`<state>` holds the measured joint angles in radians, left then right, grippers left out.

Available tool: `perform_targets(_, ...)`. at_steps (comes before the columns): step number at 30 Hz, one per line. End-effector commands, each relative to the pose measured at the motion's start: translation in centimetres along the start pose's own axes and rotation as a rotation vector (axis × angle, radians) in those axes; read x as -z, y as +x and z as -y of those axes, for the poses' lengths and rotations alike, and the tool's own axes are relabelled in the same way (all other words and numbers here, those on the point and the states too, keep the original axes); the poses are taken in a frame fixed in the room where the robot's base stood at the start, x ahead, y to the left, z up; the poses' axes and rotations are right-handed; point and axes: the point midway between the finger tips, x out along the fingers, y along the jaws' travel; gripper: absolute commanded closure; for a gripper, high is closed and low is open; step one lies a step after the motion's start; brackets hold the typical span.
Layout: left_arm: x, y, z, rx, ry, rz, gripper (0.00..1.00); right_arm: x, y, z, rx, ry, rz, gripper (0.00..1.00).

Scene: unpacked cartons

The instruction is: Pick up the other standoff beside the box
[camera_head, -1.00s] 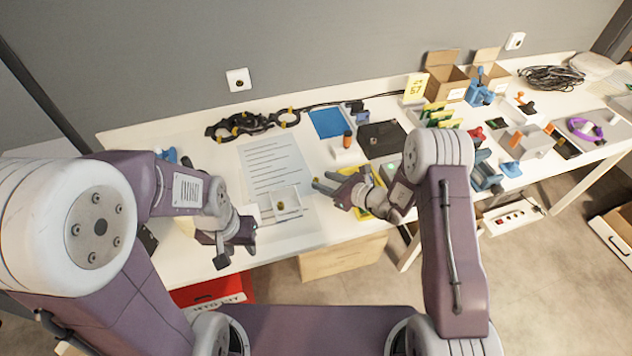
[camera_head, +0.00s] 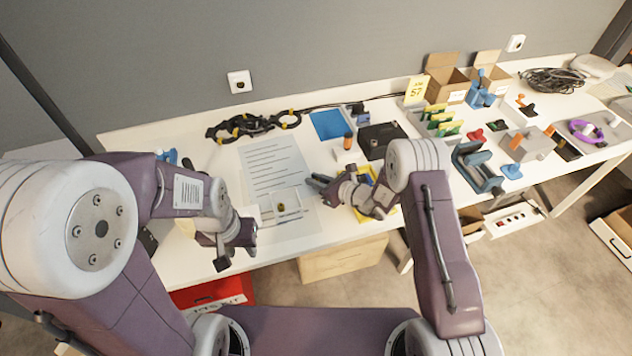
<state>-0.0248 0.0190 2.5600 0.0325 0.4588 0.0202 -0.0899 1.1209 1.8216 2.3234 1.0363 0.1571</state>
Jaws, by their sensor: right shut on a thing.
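A small white box (camera_head: 296,207) with a dark and brass-coloured piece in its middle stands near the front edge of the table. My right gripper (camera_head: 314,187) is just right of and behind this box, with its fingers close together. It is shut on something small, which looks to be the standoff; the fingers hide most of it. My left gripper (camera_head: 238,246) hangs at the table's front edge, left of the box. I cannot make out its finger gap. No other standoff can be told apart at this size.
A printed sheet (camera_head: 272,165) lies behind the box. An orange-topped bottle (camera_head: 347,141) and a black box (camera_head: 382,139) stand behind my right gripper. A yellow tray is partly under my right wrist. Black clamps (camera_head: 240,127) lie at the back left.

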Motion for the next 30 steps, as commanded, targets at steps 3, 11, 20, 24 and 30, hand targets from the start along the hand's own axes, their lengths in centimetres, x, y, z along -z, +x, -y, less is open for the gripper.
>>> perform_targets(3, 0.0, -0.1, 0.0, 0.0, 0.0, 0.0, 0.64, -0.7, -0.3, 0.0, 0.0, -0.001, 0.001, 1.0)
perform_targets(11, 0.0, -0.4, 0.0, 0.0, 0.0, 0.0, 0.64, -4.2, -2.5, 1.1, 0.006, -0.001, 0.003, 1.0)
perform_targets(20, 0.1, -0.8, 0.0, 0.0, 0.0, 0.0, 0.64, -6.4, -8.0, 6.6, 0.006, -0.002, 0.003, 1.0)
perform_targets(24, 0.1, -0.9, 0.0, 0.0, 0.0, 0.0, 0.64, -7.1, -9.8, 8.3, 0.003, -0.002, 0.002, 1.0)
perform_targets(30, 0.1, -0.9, 0.0, 0.0, 0.0, 0.0, 0.64, -7.4, -10.8, 9.2, 0.0, 0.0, 0.0, 1.0)
